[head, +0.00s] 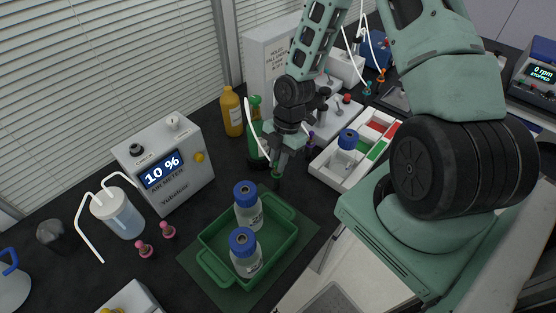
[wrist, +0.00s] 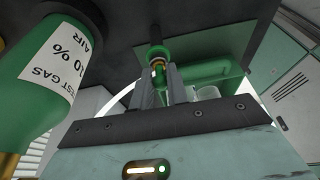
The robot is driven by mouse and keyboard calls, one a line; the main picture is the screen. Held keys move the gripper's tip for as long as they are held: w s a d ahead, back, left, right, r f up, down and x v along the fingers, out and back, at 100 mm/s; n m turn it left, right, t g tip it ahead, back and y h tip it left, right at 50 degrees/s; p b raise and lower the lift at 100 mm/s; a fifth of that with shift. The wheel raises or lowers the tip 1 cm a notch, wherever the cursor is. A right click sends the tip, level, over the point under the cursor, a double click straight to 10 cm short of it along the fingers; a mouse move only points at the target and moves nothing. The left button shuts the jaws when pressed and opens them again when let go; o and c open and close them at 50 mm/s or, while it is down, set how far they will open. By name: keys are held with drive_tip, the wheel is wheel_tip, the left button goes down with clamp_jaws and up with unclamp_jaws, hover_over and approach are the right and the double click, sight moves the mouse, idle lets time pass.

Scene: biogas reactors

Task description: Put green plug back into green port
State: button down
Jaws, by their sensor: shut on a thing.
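My gripper (head: 276,168) is shut on the green plug (head: 276,175) and holds it above the dark bench, just behind the green tray. In the wrist view the green plug (wrist: 157,52) sits between the two fingertips of my gripper (wrist: 160,72), with a metallic, orange-tinted part showing below its green body. A white tube (head: 258,143) hangs in a curve beside my gripper. I cannot make out a green port with certainty in either view.
The green tray (head: 213,268) holds two blue-capped bottles (head: 247,218). A green test gas bottle (wrist: 62,62) stands close beside my gripper. A grey box reading 10 % (head: 190,180) is at left. A white tray (head: 325,170) with red and green sections lies right.

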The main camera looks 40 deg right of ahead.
drive_tip(key=c, duration=1.3)
unclamp_jaws()
drive_tip(key=v, duration=1.7)
drive_tip(key=shift+r, duration=0.25)
